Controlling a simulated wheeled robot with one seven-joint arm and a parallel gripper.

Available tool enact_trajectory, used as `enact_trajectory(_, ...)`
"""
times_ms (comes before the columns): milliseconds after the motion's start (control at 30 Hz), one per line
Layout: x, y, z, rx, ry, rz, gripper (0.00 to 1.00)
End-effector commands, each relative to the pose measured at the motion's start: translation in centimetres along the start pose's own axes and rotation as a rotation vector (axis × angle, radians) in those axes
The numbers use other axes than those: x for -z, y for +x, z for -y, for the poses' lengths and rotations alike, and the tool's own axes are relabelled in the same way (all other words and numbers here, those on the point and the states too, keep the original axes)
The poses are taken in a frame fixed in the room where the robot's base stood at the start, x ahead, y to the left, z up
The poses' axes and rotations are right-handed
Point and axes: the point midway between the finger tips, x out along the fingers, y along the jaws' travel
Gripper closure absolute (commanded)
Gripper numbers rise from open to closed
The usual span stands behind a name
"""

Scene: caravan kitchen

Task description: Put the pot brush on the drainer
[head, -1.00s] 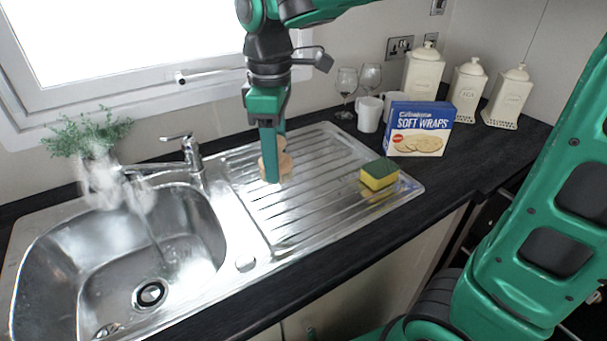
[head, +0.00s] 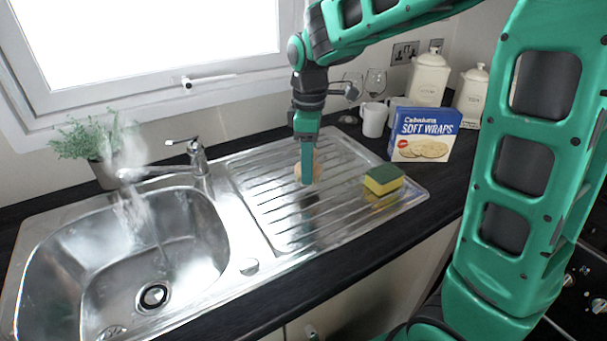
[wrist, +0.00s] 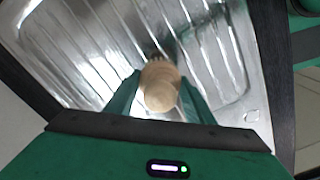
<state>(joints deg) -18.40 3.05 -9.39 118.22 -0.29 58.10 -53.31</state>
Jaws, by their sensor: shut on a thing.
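My gripper (head: 306,178) points down over the ridged steel drainer (head: 262,208) and is shut on the pot brush (head: 316,170). The brush is round and pale wooden, mostly hidden behind my fingers in the head view. In the wrist view the brush (wrist: 160,88) sits between my two green fingertips, with bristles showing at its far side and the drainer ridges (wrist: 85,50) beyond it. I cannot tell whether the brush touches the drainer.
A yellow and green sponge (head: 383,180) lies on the drainer's right part. The sink (head: 150,255) with running tap (head: 196,160) is left. The drainer's front is clear.

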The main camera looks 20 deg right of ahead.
Motion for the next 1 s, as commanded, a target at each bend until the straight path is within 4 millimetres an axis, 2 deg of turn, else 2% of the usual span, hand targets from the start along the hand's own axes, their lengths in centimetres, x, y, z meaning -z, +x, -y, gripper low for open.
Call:
enact_trajectory(100,0.0,1.8,0.1,0.003,0.0,0.003,0.75)
enact_trajectory(200,0.0,2.8,0.1,0.002,0.0,0.002,0.75)
enact_trajectory(600,0.1,3.3,0.1,0.001,-0.001,0.001,0.75)
enact_trajectory(633,0.1,3.3,0.1,0.001,-0.002,0.001,0.49)
enact_trajectory(700,0.1,3.3,0.1,0.001,-0.002,0.001,0.33)
enact_trajectory(1000,0.2,3.2,0.1,0.0,-0.002,0.0,0.33)
